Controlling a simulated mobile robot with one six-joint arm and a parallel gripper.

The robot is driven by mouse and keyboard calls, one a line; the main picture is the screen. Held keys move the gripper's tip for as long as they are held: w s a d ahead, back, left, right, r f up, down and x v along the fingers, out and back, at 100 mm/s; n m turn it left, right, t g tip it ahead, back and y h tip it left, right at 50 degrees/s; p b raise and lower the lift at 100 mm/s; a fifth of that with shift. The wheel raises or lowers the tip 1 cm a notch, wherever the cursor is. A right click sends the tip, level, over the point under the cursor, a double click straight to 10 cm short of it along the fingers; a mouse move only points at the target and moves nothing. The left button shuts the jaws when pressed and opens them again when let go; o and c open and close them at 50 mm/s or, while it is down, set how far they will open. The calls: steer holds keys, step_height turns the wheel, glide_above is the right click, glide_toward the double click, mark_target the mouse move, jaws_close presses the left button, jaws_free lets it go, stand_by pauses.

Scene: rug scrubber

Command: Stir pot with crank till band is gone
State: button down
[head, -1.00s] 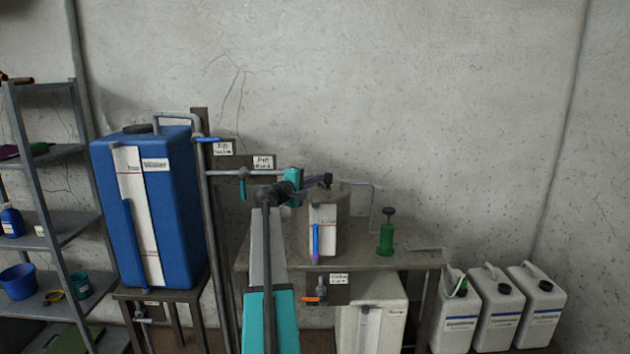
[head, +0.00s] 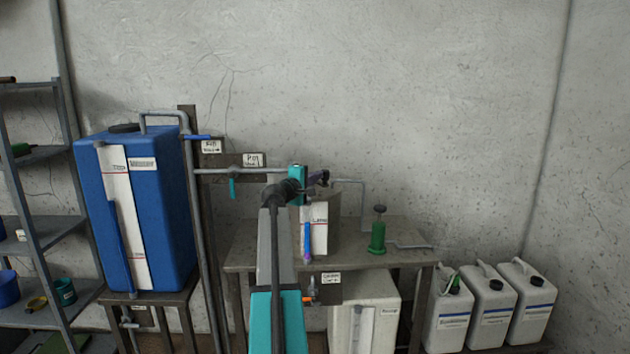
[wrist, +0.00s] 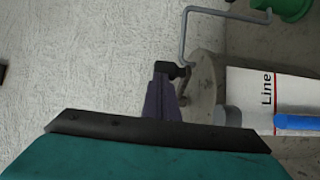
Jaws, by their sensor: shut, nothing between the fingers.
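The pot (head: 320,230) is a grey container on the small table, with a white label strip and red line. It shows from above in the wrist view (wrist: 204,85). Its upright sight tube (head: 307,238) is blue with a purple stretch at the bottom. My gripper (head: 321,178) is over the pot's top, its purple fingers shut and empty. In the wrist view my gripper (wrist: 168,72) has its dark tips beside or over the middle of the lid. A thin bent grey rod (wrist: 186,35) runs from there; I cannot tell whether it is the crank or touches the tips.
A green pump (head: 378,238) stands right of the pot. A blue water tank (head: 170,220) and pipes with valves are at left. Several white jugs, one of them here (head: 487,310), stand at lower right. A shelf (head: 40,220) is far left. The wall lies close behind.

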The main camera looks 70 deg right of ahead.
steer(key=shift+s, duration=0.15)
steer(key=shift+w, duration=0.2)
steer(key=shift+a, duration=0.1)
steer(key=w+a+b, duration=0.1)
steer(key=w+a, duration=0.1)
steer(key=a, duration=0.1)
steer(key=shift+w+a+b, duration=0.1)
steer(key=shift+w+b, duration=0.2)
steer(key=shift+w, duration=0.1)
steer(key=a+b, duration=0.2)
steer(key=a, duration=0.7)
steer(key=shift+s+a+r, duration=0.2)
steer(key=shift+s+a, duration=0.1)
steer(key=shift+s, duration=0.15)
